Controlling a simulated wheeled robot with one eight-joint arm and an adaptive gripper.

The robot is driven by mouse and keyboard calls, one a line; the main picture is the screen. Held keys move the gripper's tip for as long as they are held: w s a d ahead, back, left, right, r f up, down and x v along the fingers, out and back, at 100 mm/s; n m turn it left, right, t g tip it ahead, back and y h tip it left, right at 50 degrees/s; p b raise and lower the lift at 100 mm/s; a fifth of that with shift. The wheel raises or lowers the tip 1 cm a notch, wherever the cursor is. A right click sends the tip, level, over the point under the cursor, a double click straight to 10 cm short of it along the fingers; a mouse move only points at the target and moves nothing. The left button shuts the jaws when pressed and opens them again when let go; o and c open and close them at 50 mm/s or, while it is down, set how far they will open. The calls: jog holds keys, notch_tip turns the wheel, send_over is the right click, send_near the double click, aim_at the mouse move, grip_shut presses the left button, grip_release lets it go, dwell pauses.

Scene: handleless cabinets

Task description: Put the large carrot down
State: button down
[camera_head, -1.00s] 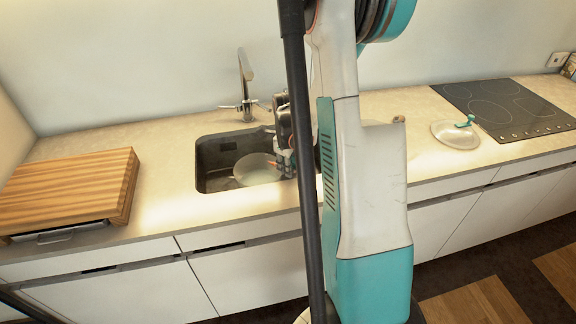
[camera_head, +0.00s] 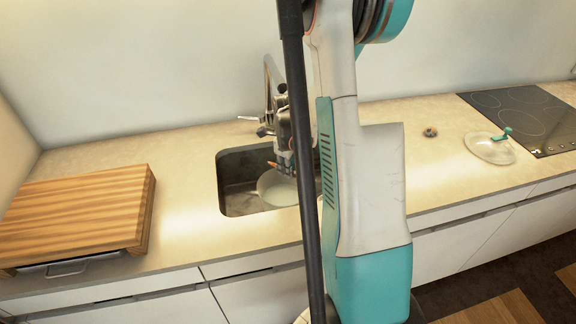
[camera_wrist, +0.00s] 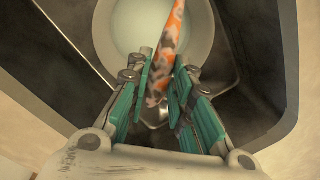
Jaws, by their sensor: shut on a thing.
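The large carrot (camera_wrist: 174,35) is orange with dark and pale blotches. In the wrist view it runs from the top edge down between the fingers of my gripper (camera_wrist: 164,82), which is shut on it. A round pale bowl or plate (camera_wrist: 122,30) lies beyond the carrot, in the sink. In the head view my gripper (camera_head: 284,166) is over the sink, with a bit of orange at its tip, above or beside the pale dish (camera_head: 280,190). Whether the carrot touches the dish cannot be told. My arm hides part of the sink.
The dark sink (camera_head: 236,202) is set in the beige counter (camera_head: 185,200), with a faucet (camera_head: 268,85) behind it. A wooden board (camera_head: 75,210) stands at left. A clear lid (camera_head: 489,150) and a cooktop (camera_head: 520,115) are at right. A small brown item (camera_head: 430,132) lies nearer the arm.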

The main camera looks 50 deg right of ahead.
notch_tip(320, 180, down, 9)
jog(key=b, duration=0.5)
jog(key=shift+f, duration=0.2)
jog(key=c, duration=1.3)
grip_release()
jog(key=shift+c, duration=0.2)
jog(key=shift+r, duration=0.1)
notch_tip(320, 180, up, 7)
jog(key=p, duration=0.4)
